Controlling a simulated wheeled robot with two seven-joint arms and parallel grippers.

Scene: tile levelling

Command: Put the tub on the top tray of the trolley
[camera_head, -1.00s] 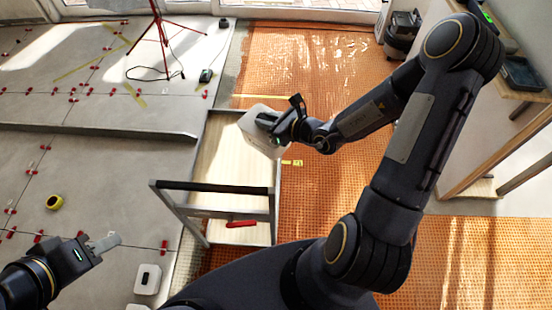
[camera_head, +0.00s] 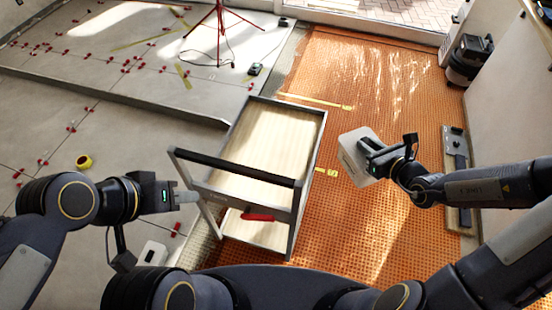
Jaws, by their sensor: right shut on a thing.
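The white tub (camera_head: 352,153) is in my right gripper (camera_head: 371,156), which is shut on it. It is held tilted over the orange mat, just right of the trolley. The trolley (camera_head: 312,183) stands in the middle, with a dark handle bar at its near end. Its top tray (camera_head: 268,140) has a pale wooden floor and is empty. My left gripper (camera_head: 190,197) is beside the trolley's near left corner, empty, pointing right. Its fingers overlap in this view, so their gap cannot be judged.
A red-handled tool (camera_head: 257,216) shows at the trolley's lower level. A long levelling tool (camera_head: 457,165) lies right.

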